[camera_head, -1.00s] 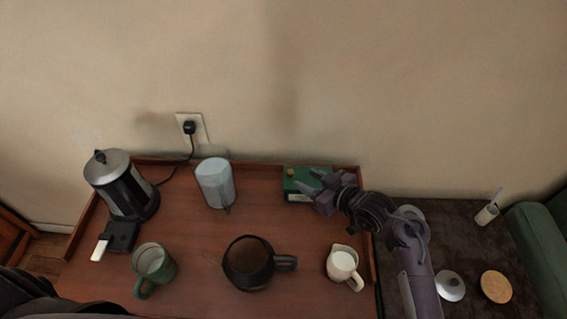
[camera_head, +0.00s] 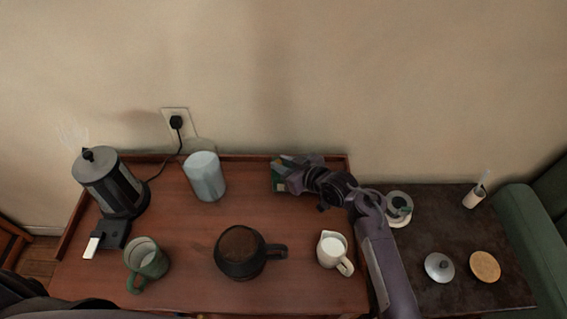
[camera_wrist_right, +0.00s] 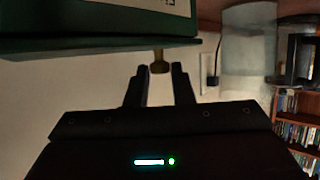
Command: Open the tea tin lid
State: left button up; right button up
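The green tea tin (camera_head: 277,184) stands at the back right of the wooden tray, mostly hidden by my right gripper (camera_head: 291,168) in the head view. In the right wrist view the tin's green lid (camera_wrist_right: 90,47) spans the upper left, with a small brass knob (camera_wrist_right: 159,63) on it. The lid looks seated on the tin. My right gripper's two fingers (camera_wrist_right: 160,82) are apart, with the knob lined up between their tips. I cannot tell whether they touch it. My left gripper is out of view.
On the tray (camera_head: 190,270) stand a kettle (camera_head: 108,182), a pale canister (camera_head: 205,177), a green mug (camera_head: 146,260), a dark teapot (camera_head: 240,253) and a white milk jug (camera_head: 332,249).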

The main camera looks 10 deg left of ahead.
grip_shut()
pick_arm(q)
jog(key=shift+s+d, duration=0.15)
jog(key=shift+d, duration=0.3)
